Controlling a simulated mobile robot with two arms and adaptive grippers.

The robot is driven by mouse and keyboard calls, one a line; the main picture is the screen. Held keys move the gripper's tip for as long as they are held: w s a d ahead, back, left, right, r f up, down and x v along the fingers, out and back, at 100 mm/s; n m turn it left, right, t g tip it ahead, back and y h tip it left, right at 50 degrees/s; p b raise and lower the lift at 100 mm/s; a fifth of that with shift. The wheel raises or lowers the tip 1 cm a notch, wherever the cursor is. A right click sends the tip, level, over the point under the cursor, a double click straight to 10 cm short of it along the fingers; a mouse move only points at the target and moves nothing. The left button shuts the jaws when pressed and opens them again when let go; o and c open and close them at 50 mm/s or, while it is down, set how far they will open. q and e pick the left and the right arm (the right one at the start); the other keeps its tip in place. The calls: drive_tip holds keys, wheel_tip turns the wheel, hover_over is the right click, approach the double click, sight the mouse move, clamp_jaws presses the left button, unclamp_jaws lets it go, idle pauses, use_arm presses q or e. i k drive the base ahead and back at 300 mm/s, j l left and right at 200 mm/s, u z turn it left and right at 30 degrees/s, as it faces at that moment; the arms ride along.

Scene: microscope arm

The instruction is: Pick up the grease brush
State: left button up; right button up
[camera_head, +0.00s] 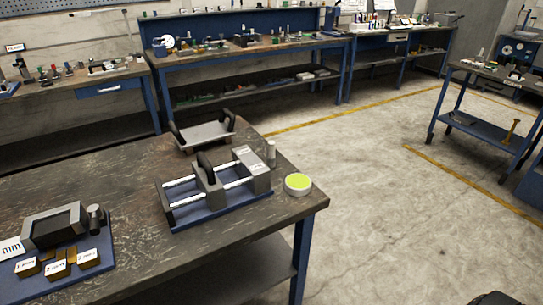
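I cannot clearly make out a grease brush. A round pale tin with a yellow-green top (298,184) sits near the right corner of the near workbench (130,185). A small upright pale cylinder (271,153) stands just behind it; I cannot tell what it is. To the left is a blue-based fixture (225,207) with two pale rods and grey blocks.
A grey tray with dark handles (204,134) stands at the bench's back. A blue board (92,268) with a grey device and labelled brass blocks lies at the front left. Open concrete floor (385,180) is right of the bench. Other cluttered benches line the walls.

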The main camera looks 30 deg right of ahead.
sight(270, 157)
drive_tip(key=z, duration=1.85)
drive_tip(key=i+l+z, duration=0.25)
drive_tip(key=i+z, duration=0.2)
drive_tip(key=i, duration=0.35)
drive_tip(key=i+z, duration=0.45)
drive_tip(key=i, duration=0.35)
drive_tip(key=i+j+u, duration=0.1)
drive_tip(key=i+u, duration=0.7)
drive_tip(key=i+l+u, duration=0.1)
drive_tip(key=i+u, duration=0.25)
drive_tip(key=i+l+u, duration=0.2)
drive_tip(key=i+u, duration=0.2)
drive_tip(key=i+j+u, duration=0.3)
drive_tip(key=i+u, duration=0.7)
drive_tip(key=i, duration=0.2)
drive_tip(key=i+l+u, duration=0.15)
drive_tip(key=i+u, duration=0.35)
drive_tip(key=i, duration=0.15)
drive_tip(key=i+u, duration=0.2)
drive_tip(key=u, duration=0.2)
drive_tip(key=i+u, duration=0.15)
drive_tip(key=u, duration=0.25)
drive_tip(key=i+l+u, duration=0.15)
drive_tip(key=u, duration=0.3)
drive_tip(key=i+l+u, duration=0.15)
drive_tip(key=u, duration=0.25)
